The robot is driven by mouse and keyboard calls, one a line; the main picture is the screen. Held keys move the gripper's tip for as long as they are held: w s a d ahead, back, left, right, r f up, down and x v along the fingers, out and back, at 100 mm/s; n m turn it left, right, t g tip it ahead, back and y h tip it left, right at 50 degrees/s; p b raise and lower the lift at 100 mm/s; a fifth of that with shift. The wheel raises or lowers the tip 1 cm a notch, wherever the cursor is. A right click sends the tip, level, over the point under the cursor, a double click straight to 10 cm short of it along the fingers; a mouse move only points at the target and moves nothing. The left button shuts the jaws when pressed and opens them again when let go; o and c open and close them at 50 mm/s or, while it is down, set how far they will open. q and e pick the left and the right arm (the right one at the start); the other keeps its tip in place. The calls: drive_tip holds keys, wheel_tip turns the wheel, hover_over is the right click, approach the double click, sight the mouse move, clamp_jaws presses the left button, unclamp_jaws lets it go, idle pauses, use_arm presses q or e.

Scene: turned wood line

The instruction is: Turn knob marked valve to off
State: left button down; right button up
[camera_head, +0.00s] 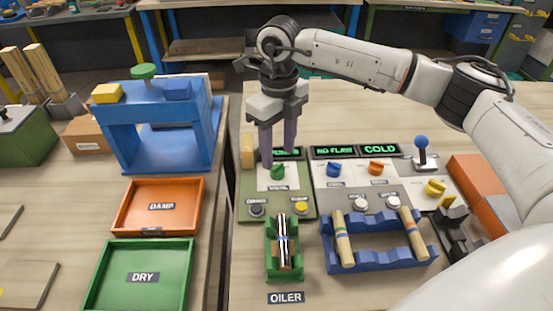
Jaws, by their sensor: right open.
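Several knobs stand on the panels at the centre right: a green knob (278,171), a blue knob (333,169), an orange knob (376,167) and a yellow knob (434,188). Their small labels are too blurred for me to tell which one is marked valve. My right gripper (278,155) points down, open, with its fingers just above and behind the green knob in this view. I cannot tell whether they touch it. The fingers partly hide the green display above that knob. My left gripper is not in view.
Displays read NO FLAME (334,151) and COLD (380,149). A blue-handled lever (422,152) stands at the right. The OILER holder (268,262) and a blue rack (384,262) with wooden rods lie in front. DAMP (127,214) and DRY (96,281) trays are left.

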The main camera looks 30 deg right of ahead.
sight(278, 166)
wheel_tip(278, 166, down, 5)
drive_tip(key=c, duration=1.1)
